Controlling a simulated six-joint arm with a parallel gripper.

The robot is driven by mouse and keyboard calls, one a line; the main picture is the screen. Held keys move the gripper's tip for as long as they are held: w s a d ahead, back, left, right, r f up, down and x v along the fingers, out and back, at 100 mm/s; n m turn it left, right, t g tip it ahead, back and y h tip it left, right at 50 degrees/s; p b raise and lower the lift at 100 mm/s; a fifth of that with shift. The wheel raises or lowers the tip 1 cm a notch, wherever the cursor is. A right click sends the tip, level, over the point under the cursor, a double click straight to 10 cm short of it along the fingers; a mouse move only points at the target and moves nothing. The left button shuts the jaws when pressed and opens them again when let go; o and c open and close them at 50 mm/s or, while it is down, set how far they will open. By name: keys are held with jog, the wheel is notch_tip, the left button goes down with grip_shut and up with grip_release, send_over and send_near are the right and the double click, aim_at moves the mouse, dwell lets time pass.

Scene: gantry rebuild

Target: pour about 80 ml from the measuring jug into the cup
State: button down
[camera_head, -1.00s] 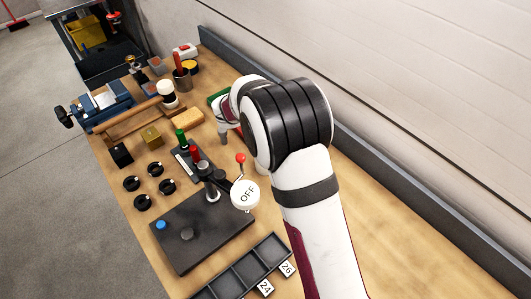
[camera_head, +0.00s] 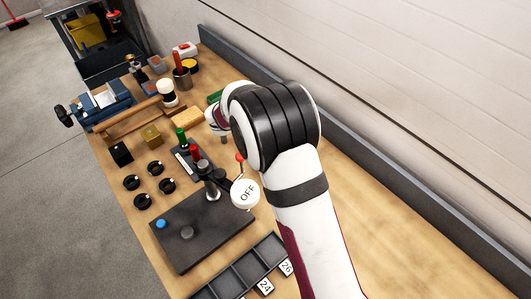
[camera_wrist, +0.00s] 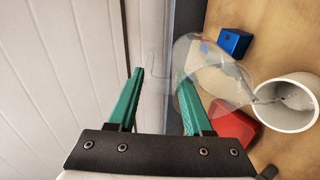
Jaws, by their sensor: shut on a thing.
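The measuring jug (camera_wrist: 213,72) is clear and see-through in the wrist view, tilted with its rim towards the cup. The white cup (camera_wrist: 291,119) is at the right edge of that view, with the jug's lip at or just over its near rim. Something greyish and glassy shows inside the cup's mouth; I cannot tell whether liquid is flowing or how much is there. My gripper (camera_wrist: 160,75) has green fingers and is shut on the jug, whose faint handle area shows between the fingertips. In the head view my arm hides the jug, the cup and the fingers.
A red block (camera_wrist: 233,124) and a blue block (camera_wrist: 235,41) lie near the jug. In the head view, a dark plate with a lever and OFF disc (camera_head: 245,193), a compartment tray (camera_head: 228,285) and a vise (camera_head: 100,106) occupy the bench. A grey rail (camera_head: 400,194) runs along the wall.

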jog(key=shift+s+a+r+t+h+p, duration=0.4)
jog(key=shift+a+t+h+p, duration=0.1)
jog(key=shift+a+h+p, duration=0.1)
dwell(0.6)
jog(key=shift+w+d+g+y, duration=0.4)
jog(key=shift+d+g+y, duration=0.15)
jog(key=shift+d, duration=0.1)
jog(key=shift+w+d+g+y, duration=0.4)
jog(key=shift+d+g+y, duration=0.05)
jog(key=shift+d+y, duration=0.15)
jog(key=shift+w+d+y, duration=0.1)
jog(key=shift+w+y, duration=0.05)
jog(key=shift+y, duration=0.2)
jog(key=shift+w+d+g+y, duration=0.2)
jog(key=shift+d+g+y, duration=0.1)
jog(key=shift+g+y, duration=0.15)
jog(key=shift+w+d+f+g+y, duration=0.35)
jog(key=shift+d+f+g+y, duration=0.05)
jog(key=shift+d+g+y, duration=0.15)
